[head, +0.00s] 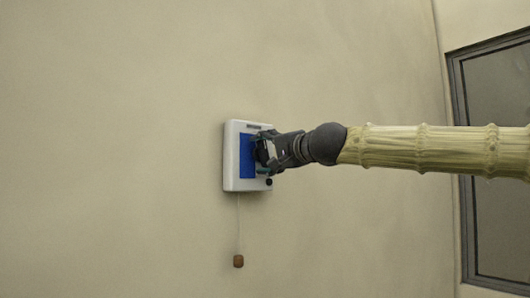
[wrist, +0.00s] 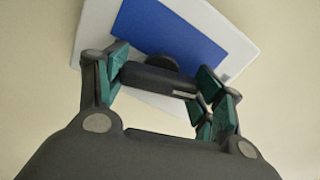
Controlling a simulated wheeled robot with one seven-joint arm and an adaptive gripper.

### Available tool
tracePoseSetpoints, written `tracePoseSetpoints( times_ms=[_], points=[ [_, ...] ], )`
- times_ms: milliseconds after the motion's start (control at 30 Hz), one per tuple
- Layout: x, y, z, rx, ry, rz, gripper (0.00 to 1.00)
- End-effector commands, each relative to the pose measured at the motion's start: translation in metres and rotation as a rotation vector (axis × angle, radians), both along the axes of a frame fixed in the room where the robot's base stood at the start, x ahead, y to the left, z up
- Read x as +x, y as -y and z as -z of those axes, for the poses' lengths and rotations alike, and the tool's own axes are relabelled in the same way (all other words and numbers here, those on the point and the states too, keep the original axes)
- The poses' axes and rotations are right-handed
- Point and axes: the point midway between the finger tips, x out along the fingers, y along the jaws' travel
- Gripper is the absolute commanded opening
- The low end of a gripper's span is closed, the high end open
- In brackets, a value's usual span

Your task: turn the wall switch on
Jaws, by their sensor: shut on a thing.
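The wall switch (head: 232,165) is a white box on the wall with a blue front panel (head: 246,165). In the wrist view the blue panel (wrist: 175,32) and white casing (wrist: 95,22) fill the top, tilted. My gripper (head: 263,153) is at the right half of the switch front. In the wrist view its green-padded fingers (wrist: 163,72) are on either side of a dark bar (wrist: 150,76), shut on it. A dark round stem shows behind the bar, against the blue panel. My gripper hides part of the panel in the head view.
A cord with a brown weight (head: 238,261) hangs below the switch. A dark round spot (head: 268,182) is at the casing's lower right. A grey-framed window or panel (head: 500,95) is at the right. The wall (head: 110,150) to the left is bare.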

Motion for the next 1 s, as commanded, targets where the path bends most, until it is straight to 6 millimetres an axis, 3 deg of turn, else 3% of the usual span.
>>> tracePoseSetpoints(
  times_ms=[400, 1000],
  points=[
    [0.0005, 0.0010, 0.0001, 0.185, -0.134, 0.002, 0.44],
    [0.0006, 0.0012, 0.0004, 0.224, -0.162, 0.002, 0.44]
  ],
)
